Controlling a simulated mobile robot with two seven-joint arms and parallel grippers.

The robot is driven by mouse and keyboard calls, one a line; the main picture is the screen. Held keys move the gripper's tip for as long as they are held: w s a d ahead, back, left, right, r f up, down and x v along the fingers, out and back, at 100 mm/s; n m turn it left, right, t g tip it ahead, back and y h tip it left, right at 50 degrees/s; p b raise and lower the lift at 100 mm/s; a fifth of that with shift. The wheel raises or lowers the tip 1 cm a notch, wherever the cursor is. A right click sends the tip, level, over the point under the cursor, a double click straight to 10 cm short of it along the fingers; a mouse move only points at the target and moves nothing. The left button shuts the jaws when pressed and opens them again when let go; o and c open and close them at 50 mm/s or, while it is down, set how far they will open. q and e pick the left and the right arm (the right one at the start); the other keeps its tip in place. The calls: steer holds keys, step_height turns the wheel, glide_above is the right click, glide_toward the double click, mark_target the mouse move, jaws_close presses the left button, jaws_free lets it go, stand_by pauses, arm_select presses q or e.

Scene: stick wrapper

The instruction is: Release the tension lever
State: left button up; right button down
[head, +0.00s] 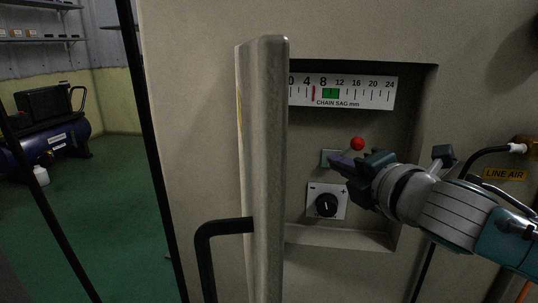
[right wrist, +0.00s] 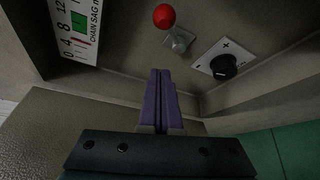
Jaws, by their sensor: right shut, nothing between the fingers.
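The tension lever is a short lever with a red ball knob (head: 357,144) on a small metal base plate in the panel recess. In the right wrist view its red knob (right wrist: 164,16) and metal base are above and just right of the fingertips. My right gripper (head: 338,163) reaches into the recess from the right. Its purple fingers (right wrist: 160,74) are closed together, empty, and apart from the lever in the wrist view. In the head view the gripper hides part of the lever's base. My left gripper is not in view.
A chain sag scale (head: 343,91) has its red pointer left of the green band. A black dial (head: 326,205) sits below the lever. An open door edge (head: 264,170) with a black handle (head: 204,245) stands left of the recess. An air line (head: 500,149) is at right.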

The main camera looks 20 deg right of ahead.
mark_target(346, 153)
steer(key=w+d, duration=0.1)
steer(key=d, duration=0.1)
steer(key=w+d+b, duration=0.1)
steer(key=shift+w+r, duration=0.25)
steer(key=shift+w, duration=0.05)
steer(key=shift+s+d+r, duration=0.15)
steer(key=shift+d, duration=0.25)
